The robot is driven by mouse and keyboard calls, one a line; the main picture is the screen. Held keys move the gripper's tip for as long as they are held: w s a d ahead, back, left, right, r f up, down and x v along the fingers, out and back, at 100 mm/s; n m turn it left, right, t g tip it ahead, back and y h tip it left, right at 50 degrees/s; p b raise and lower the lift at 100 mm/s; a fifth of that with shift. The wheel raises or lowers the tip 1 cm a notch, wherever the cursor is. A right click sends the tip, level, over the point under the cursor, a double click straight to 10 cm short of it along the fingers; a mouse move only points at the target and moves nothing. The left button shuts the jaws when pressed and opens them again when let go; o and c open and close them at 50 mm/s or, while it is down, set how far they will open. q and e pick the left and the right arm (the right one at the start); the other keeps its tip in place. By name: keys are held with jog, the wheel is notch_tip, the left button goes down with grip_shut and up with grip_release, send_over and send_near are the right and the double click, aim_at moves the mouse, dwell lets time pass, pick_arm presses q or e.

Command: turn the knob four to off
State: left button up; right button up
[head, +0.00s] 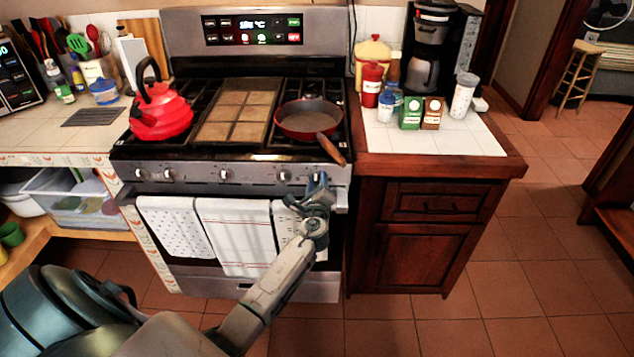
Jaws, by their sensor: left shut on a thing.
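The stove's front panel (200,173) carries a row of round silver knobs. A knob (285,176) shows just left of my left gripper, with others further left, such as the middle knob (224,174). My left gripper (317,181) reaches up to the right end of the panel and is shut on the rightmost knob, which its fingers mostly hide. I cannot read any knob marking or tell the setting of the held knob. My right gripper is not in view.
Towels (235,236) hang from the oven handle beside my left forearm. A red kettle (162,110) and a red pan (307,120) stand on the stovetop; the pan's handle points towards the front right. The counter (480,140) at right holds jars, cartons and a coffee maker.

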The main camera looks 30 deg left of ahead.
pick_arm(q)
jog(key=shift+f+m, duration=0.15)
jog(key=shift+m, duration=0.15)
jog(key=o, duration=1)
jog(key=b+v, duration=0.1)
jog(key=v, duration=1)
jog(key=shift+w+d, duration=0.1)
